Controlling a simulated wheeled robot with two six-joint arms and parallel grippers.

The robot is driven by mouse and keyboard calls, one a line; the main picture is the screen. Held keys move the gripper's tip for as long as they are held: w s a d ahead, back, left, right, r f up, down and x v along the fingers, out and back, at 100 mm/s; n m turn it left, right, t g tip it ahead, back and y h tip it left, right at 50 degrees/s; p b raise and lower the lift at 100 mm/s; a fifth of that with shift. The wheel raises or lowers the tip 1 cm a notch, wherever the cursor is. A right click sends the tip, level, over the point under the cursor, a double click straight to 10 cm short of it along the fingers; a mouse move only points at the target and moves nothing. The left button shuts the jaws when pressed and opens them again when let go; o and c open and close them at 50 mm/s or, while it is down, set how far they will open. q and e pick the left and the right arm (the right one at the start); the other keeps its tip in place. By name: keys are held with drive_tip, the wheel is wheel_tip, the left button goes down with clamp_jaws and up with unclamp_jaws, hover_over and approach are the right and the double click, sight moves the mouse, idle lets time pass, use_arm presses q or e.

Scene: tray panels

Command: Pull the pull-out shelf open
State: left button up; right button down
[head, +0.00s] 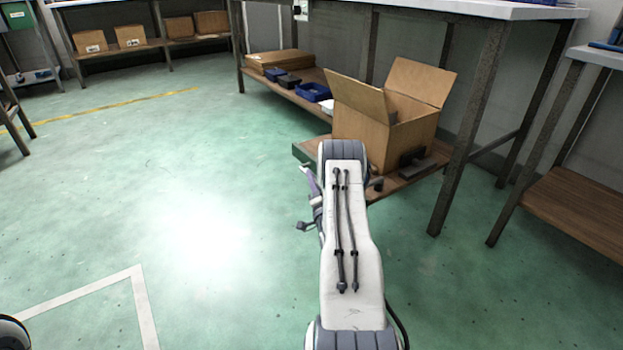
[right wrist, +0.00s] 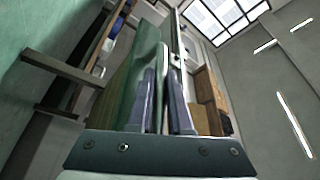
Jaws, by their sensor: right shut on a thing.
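The pull-out shelf (head: 428,168) is a low brown board with a green edge (head: 304,154), under the white-topped workbench. An open cardboard box (head: 362,128) and a dark block stand on it. I cannot tell exactly how far out it is. My right arm reaches forward over its near edge and hides much of that edge. My right gripper (head: 313,188) shows partly at the arm's left side. In the right wrist view its two grey-lilac fingers (right wrist: 164,78) are closed on a thin part of the shelf's front, beside a green panel (right wrist: 143,72). My left gripper is out of view.
Blue and dark trays (head: 313,92) and a flat carton (head: 280,61) lie on the lower shelf behind. A bench leg (head: 470,130) stands to the right, with another bench (head: 570,205) beyond. The green floor (head: 190,220) to the left is clear.

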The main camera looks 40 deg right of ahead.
drive_tip(key=c, duration=0.8)
unclamp_jaws()
drive_tip(key=shift+w+a, duration=0.1)
drive_tip(key=shift+w, duration=0.1)
drive_tip(key=shift+c, duration=0.2)
drive_tip(key=shift+s, duration=0.2)
drive_tip(key=p+v, duration=0.5)
drive_tip(key=v, duration=0.5)
drive_tip(key=shift+p, duration=0.35)
drive_tip(key=shift+a+f, duration=0.1)
